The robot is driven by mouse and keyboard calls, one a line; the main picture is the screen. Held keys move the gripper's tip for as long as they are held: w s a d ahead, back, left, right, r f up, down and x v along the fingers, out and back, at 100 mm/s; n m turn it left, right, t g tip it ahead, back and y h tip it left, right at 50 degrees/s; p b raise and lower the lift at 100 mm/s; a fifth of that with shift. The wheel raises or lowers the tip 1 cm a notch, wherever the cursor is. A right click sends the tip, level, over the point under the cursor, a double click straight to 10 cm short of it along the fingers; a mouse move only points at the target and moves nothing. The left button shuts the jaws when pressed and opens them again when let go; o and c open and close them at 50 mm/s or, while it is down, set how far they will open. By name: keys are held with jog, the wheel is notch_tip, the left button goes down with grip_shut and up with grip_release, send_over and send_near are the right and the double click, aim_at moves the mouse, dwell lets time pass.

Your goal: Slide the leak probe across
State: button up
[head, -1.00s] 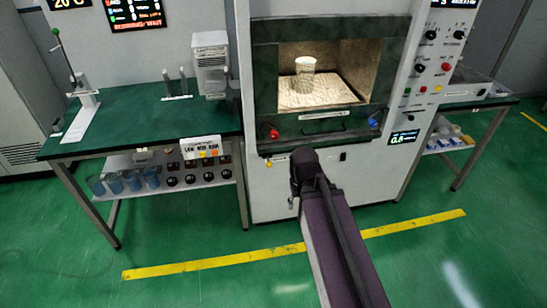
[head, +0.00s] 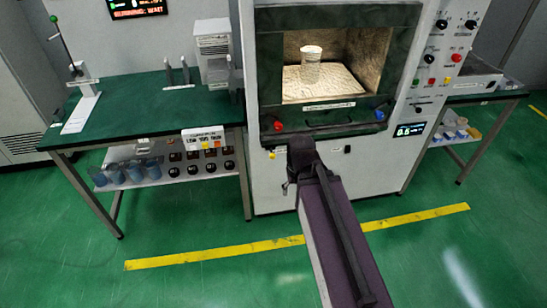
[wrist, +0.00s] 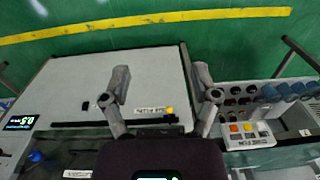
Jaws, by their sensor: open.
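A stand with a thin rod and a green ball tip (head: 67,45) is at the left end of the green bench. It may be the leak probe, but I cannot be sure. My gripper (wrist: 161,74) is open in the wrist view, its two fingers apart over the generator's lower white front. A black rail (wrist: 115,122) with a yellow knob (wrist: 169,110) and a small label lies between and beyond the fingers. Nothing is between the fingertips. In the head view, my arm's dark end hides part of that lower front.
The generator's cavity (head: 320,85) is open and holds a pale cup (head: 311,65). Blue beakers (head: 135,170) stand on the shelf below.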

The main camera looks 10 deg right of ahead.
jog(key=w+a+f+m+t+y+b, duration=0.4)
jog(key=w+f+m+b, duration=0.25)
jog(key=b, duration=0.35)
jog(key=w+a+f+m+t+y+b, duration=0.35)
jog(key=w+f+m+b, duration=0.2)
jog(key=w+b, duration=0.4)
jog(key=w+d+f+m+t+h+b, duration=0.4)
jog(key=w+d+f+m+t+b, duration=0.3)
jog(key=m+b, duration=1.2)
jog(key=d+f+t, duration=0.1)
jog(key=d+t, duration=0.1)
jog(key=t, duration=0.1)
jog(key=shift+w+f, duration=0.2)
jog(key=shift+f, duration=0.2)
jog(key=shift+w, duration=0.15)
